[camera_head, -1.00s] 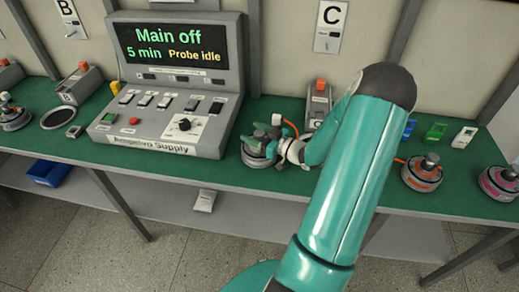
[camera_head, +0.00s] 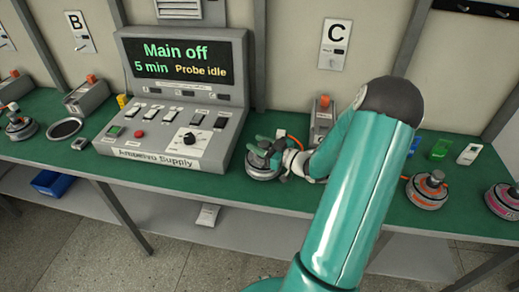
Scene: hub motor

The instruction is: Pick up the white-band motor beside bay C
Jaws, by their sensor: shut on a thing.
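The white-band motor (camera_head: 262,172) is a grey disc on the green bench top, to the right of the supply console and left of the bay C fixture (camera_head: 321,122). My gripper (camera_head: 265,150) is at the motor, with its green fingers shut around the motor's upper part. The fingers and wrist hide much of the motor's top. The motor appears to be at bench level; I cannot tell whether it is clear of the surface. The bay C sign (camera_head: 335,44) hangs on the wall behind.
The supply console (camera_head: 170,158) reads "Main off" and stands close on the left. An orange-band motor (camera_head: 427,192) and a pink-band motor (camera_head: 504,203) sit to the right. Green (camera_head: 440,148) and white (camera_head: 469,154) small blocks lie behind them. An orange cable runs near my gripper.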

